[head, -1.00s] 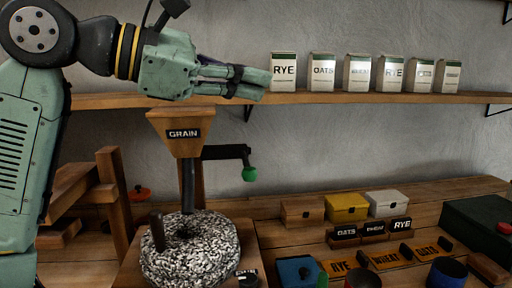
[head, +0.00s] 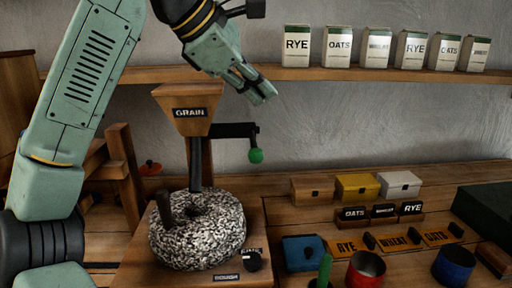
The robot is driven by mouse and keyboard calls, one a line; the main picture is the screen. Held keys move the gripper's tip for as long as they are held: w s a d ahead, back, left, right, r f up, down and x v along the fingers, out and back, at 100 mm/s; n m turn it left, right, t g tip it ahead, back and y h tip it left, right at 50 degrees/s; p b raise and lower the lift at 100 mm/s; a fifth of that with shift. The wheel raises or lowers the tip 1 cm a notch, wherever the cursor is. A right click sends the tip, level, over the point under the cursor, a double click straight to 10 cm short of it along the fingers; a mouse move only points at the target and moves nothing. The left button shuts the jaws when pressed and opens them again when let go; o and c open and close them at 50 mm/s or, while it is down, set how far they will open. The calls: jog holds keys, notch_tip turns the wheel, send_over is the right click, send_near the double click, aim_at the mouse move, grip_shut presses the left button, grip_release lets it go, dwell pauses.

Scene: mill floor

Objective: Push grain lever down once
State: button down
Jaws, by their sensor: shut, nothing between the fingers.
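The grain hopper (head: 188,108) is a wooden funnel labelled GRAIN, above a round speckled millstone (head: 197,232). A black lever arm (head: 232,130) sticks out to the right of the hopper and ends in a green knob (head: 256,156). The lever arm is about level, with the knob hanging at its end. My gripper (head: 261,92) is shut and empty. It points down and to the right, above the lever and to the right of the hopper's top, with a visible gap to the knob in the picture.
A wall shelf (head: 400,76) with several grain cartons (head: 337,46) runs behind my gripper. On the bench stand small boxes (head: 357,186), label blocks (head: 383,211), a red cup (head: 366,269) and a blue cup (head: 453,266). The wall space right of the knob is clear.

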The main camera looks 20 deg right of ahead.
jog(key=b, duration=0.4)
send_over(256, 152)
jog(key=f, duration=0.6)
jog(key=shift+d+f, duration=0.2)
jog(key=shift+f, duration=0.05)
jog(key=shift+f, duration=0.15)
dwell(0.6)
jog(key=shift+f, duration=0.3)
jog(key=shift+f+b, duration=1.7)
jog(key=shift+f, duration=0.65)
dwell(2.0)
jog(key=shift+r, duration=0.1)
dwell(0.4)
jog(key=shift+r+p, duration=2.55)
jog(key=shift+r, duration=0.15)
